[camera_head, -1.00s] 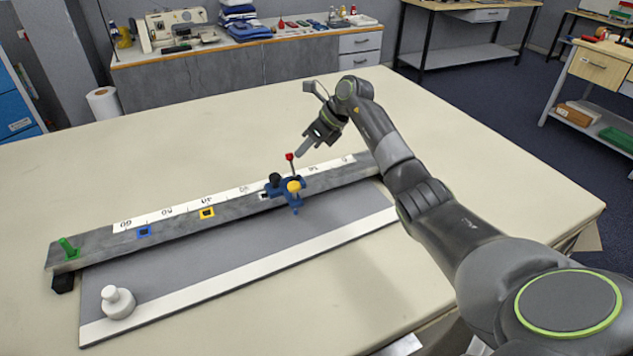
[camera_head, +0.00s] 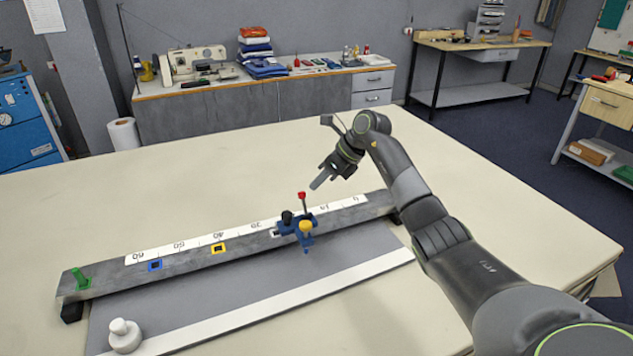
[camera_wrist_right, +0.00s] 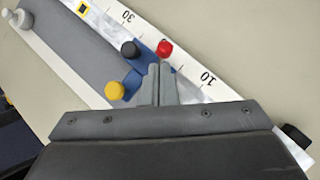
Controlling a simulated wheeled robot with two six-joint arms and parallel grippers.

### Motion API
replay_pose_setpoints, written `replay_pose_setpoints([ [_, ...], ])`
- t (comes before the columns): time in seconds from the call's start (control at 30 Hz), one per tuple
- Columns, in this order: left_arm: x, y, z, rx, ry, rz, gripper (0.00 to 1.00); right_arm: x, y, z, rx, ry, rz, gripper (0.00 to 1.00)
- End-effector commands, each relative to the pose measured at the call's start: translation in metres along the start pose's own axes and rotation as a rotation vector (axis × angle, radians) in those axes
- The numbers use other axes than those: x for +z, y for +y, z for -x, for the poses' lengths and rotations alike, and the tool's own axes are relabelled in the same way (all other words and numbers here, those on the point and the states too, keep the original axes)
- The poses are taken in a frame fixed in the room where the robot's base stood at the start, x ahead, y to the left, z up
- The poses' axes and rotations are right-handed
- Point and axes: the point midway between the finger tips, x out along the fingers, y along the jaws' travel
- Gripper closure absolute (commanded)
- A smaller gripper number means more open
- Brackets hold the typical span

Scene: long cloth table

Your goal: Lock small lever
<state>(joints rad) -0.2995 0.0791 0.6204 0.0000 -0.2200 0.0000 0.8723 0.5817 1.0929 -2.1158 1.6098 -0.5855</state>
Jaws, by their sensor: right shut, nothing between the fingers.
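A blue clamp (camera_head: 304,231) sits on the long grey ruler bar (camera_head: 190,261). It carries a thin upright lever with a red knob (camera_head: 301,195), a black knob (camera_head: 287,217) and a yellow knob (camera_head: 306,227). In the right wrist view the red knob (camera_wrist_right: 165,49), black knob (camera_wrist_right: 130,49) and yellow knob (camera_wrist_right: 115,91) show around the fingertips. My right gripper (camera_head: 317,184) is shut and empty, just above and right of the red knob, seemingly apart from it. I cannot tell which knob is the small lever. My left gripper is out of view.
Blue (camera_head: 155,265) and yellow (camera_head: 218,248) square markers lie along the bar. A white knob (camera_head: 124,335) stands on the grey board (camera_head: 250,275) in front. The cloth table (camera_head: 210,180) behind the bar is clear.

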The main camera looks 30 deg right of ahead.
Motion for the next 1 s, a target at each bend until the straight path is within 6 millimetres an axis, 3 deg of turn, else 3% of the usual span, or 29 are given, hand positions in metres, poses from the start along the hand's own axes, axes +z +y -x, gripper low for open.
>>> replay_pose_setpoints([
  [0.17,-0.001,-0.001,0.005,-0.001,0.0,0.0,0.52,-0.007,-0.008,0.03,-0.008,0.0,0.0,1.0],
  [0.23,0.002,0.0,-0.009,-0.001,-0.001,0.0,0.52,-0.002,-0.013,0.043,-0.008,-0.004,0.002,1.0],
  [0.5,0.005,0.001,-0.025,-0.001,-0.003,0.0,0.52,0.014,-0.026,0.095,-0.004,-0.003,-0.001,1.0],
  [0.7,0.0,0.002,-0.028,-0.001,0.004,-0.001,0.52,0.02,-0.031,0.113,-0.003,-0.001,-0.001,1.0],
  [1.0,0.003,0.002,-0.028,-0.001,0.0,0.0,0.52,0.021,-0.031,0.116,-0.002,0.0,-0.001,1.0],
])
